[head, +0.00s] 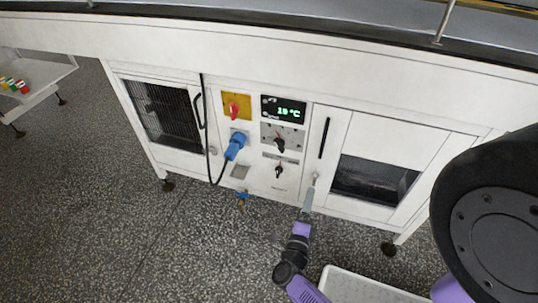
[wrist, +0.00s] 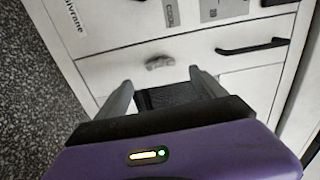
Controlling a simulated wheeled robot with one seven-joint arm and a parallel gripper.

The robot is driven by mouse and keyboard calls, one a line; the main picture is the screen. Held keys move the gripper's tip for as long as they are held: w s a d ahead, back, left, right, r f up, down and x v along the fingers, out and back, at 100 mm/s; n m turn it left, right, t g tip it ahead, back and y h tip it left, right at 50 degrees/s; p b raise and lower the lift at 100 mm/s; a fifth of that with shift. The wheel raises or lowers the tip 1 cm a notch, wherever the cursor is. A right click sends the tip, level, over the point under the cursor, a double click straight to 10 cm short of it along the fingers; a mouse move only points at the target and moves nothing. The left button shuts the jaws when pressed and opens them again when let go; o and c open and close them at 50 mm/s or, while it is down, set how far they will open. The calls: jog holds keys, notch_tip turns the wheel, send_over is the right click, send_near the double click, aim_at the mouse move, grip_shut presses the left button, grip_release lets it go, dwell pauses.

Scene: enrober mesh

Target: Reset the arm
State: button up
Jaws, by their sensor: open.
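My gripper (head: 309,194) is low in front of the white machine cabinet (head: 257,195) in the head view, near the small latch (head: 315,177) left of the right-hand window. In the wrist view my gripper (wrist: 162,84) has its two grey fingers spread with nothing between them. The latch (wrist: 159,62) shows just beyond the fingertips there, apart from them. My purple arm reaches up from the bottom of the head view.
The cabinet front carries a black handle (head: 324,138), a blue plug (head: 235,146) with a black cable, a red switch (head: 234,108) and a display (head: 283,109) reading 15 °C. A white tray (head: 335,274) lies at the bottom.

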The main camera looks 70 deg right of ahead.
jog(key=w+r+n+t, duration=0.4)
jog(key=w+n, duration=0.1)
jog(key=w+a+r+n+t+y, duration=0.2)
jog(key=a+r+n+t+y, duration=0.1)
jog(key=a+r+n+t, duration=0.25)
jog(key=w+a+r+n+t+y, duration=0.2)
jog(key=a+r+n+t, duration=0.15)
jog(key=a+n, duration=0.4)
jog(key=s+a+r+n+y, duration=0.6)
jog(key=a+n, duration=0.3)
jog(key=s+a+r+n+y, duration=0.6)
jog(key=a+n+y, duration=0.15)
jog(key=a, duration=0.25)
notch_tip(320, 180, up, 20)
jog(key=p, duration=2)
jog(key=shift+d+t+p, duration=0.15)
jog(key=shift+t+p, duration=0.15)
jog(key=shift+n+h, duration=0.25)
